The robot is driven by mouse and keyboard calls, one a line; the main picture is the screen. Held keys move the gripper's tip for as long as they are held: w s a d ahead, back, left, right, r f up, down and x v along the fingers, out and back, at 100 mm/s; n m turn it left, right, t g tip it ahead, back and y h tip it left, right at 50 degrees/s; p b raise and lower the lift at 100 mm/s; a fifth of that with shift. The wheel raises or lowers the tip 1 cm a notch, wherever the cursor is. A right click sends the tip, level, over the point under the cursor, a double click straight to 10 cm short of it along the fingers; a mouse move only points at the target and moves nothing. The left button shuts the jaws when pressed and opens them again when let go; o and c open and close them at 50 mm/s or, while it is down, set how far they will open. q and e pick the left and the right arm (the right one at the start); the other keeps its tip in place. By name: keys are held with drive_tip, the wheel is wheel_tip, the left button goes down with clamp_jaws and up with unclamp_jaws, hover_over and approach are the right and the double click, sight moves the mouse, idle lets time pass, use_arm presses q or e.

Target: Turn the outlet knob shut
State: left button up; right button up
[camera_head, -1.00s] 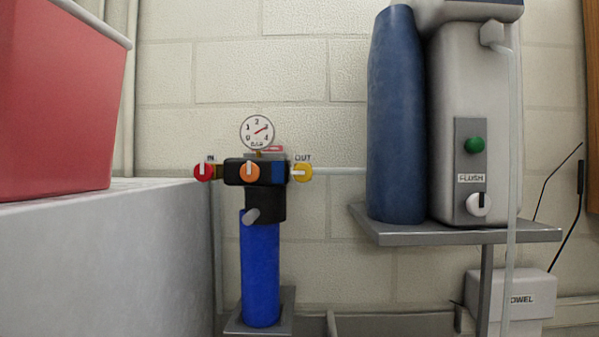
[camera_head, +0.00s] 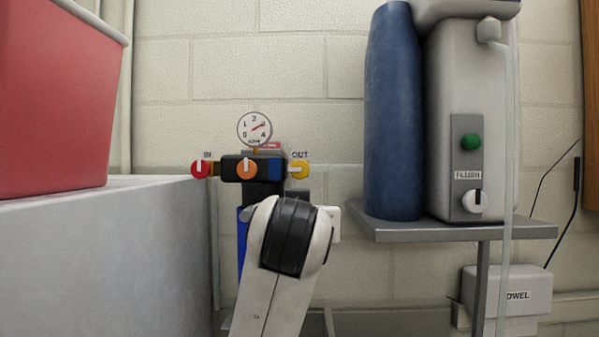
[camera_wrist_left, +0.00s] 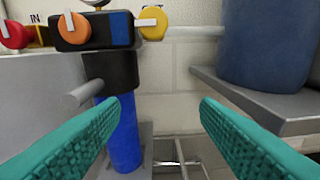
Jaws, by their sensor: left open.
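The outlet knob (camera_head: 299,170) is yellow and sits at the right end of the black valve head, beside the OUT label. It also shows at the top of the left wrist view (camera_wrist_left: 153,25), where its pale pointer lies roughly level. My left arm rises from the bottom of the head view in front of the blue filter bowl, and its wrist hides the gripper there. In the left wrist view my left gripper (camera_wrist_left: 160,108) is open and empty, with teal fingers spread wide. The knob is beyond and above the fingers, apart from them. My right gripper is not in view.
Left of the outlet are the orange knob (camera_head: 246,168) and red IN knob (camera_head: 201,169). A pressure gauge (camera_head: 255,129) stands above. A grey stub (camera_wrist_left: 84,94) sticks out below the valve head. A shelf (camera_head: 455,231) with a blue cylinder (camera_head: 392,120) is at right.

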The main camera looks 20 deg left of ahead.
use_arm(q)
drive_tip(key=t+y, duration=0.1)
approach(300, 170)
drive_tip(key=v, duration=0.4)
drive_tip(key=shift+n, duration=0.4)
drive_tip(key=p+x, duration=0.7)
drive_tip(key=x, duration=0.4)
drive_tip(key=shift+w+a, duration=0.15)
drive_tip(key=shift+w, duration=0.15)
drive_tip(key=shift+w+f, duration=0.1)
drive_tip(key=shift+w, duration=0.25)
drive_tip(key=shift+c, duration=0.5)
drive_tip(key=c, duration=0.9)
